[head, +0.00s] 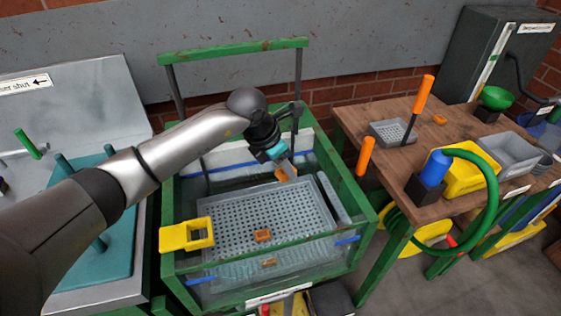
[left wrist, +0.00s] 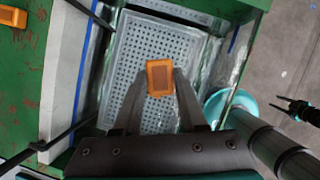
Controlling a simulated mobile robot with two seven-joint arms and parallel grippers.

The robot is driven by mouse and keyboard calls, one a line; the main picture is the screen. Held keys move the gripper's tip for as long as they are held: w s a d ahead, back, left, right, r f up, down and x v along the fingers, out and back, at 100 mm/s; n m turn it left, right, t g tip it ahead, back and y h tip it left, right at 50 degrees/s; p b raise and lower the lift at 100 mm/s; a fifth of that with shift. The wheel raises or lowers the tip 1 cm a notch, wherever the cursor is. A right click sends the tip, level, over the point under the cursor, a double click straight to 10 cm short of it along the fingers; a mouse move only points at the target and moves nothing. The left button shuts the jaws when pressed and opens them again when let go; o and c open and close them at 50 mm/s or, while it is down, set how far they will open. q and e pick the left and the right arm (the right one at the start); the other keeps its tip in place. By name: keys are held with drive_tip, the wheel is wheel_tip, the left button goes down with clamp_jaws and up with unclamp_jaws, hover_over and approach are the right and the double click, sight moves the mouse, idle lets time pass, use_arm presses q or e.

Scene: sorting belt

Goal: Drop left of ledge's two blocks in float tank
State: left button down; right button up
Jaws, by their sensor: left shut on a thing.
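My left gripper (head: 285,170) is shut on an orange block (left wrist: 160,77), held between the fingertips above the float tank. The same block shows in the head view (head: 287,174), partly covered by the fingers. The float tank (head: 365,225) has a green frame and clear walls, with a grey perforated tray (head: 225,225) inside. Another orange block (head: 263,235) shows inside the tank, near the front; a second orange patch shows below it through the front wall. In the left wrist view, an orange block (left wrist: 12,16) lies on a green surface at the left edge.
A yellow holder (head: 187,235) sits on the tank's left rim. A wooden table (head: 350,115) with bins and tools stands to the right. A green bar frame (head: 235,50) rises behind the tank. A dark pronged shape, seemingly my right gripper (left wrist: 280,104), shows at right.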

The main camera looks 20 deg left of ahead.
use_arm(q)
wheel_tip(320, 180, down, 8)
drive_tip(key=b, duration=0.6)
drive_tip(key=shift+f, duration=0.2)
drive_tip(key=shift+c, duration=1.9)
unclamp_jaws()
drive_tip(key=shift+r, duration=0.1)
drive_tip(key=p+v, duration=0.2)
drive_tip(key=v, duration=1.3)
drive_tip(key=shift+s, duration=0.15)
